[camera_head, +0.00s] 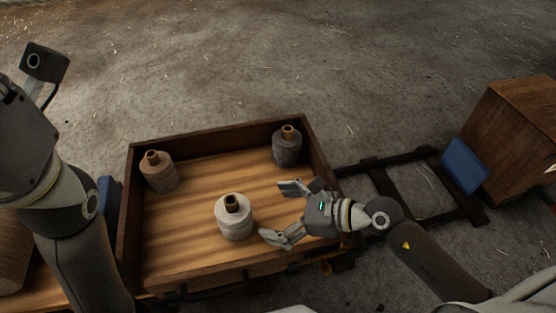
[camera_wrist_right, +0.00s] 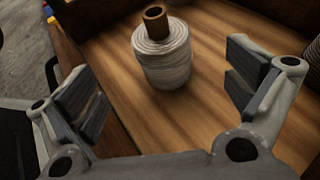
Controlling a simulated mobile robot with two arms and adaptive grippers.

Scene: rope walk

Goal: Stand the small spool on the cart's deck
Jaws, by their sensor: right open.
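The cart's wooden deck (camera_head: 190,215) lies inside low side walls. A white spool (camera_head: 235,220) with a brown core stands upright on it near the front middle. A brownish spool (camera_head: 158,172) stands at the back left and a dark grey spool (camera_head: 287,147) at the back right. I cannot tell for sure which is the small one. My right gripper (camera_head: 275,212) is open and empty over the deck, just right of the white spool, fingers pointing at it. In the right wrist view the white spool (camera_wrist_right: 163,55) stands beyond the spread fingers, apart from them. My left gripper is out of view.
The cart's wooden walls (camera_head: 220,130) rise around the deck. Rails (camera_head: 385,180) run to the right, toward a wooden box (camera_head: 515,130) with a blue panel (camera_head: 464,165). My left arm covers the left side. The concrete floor behind is clear.

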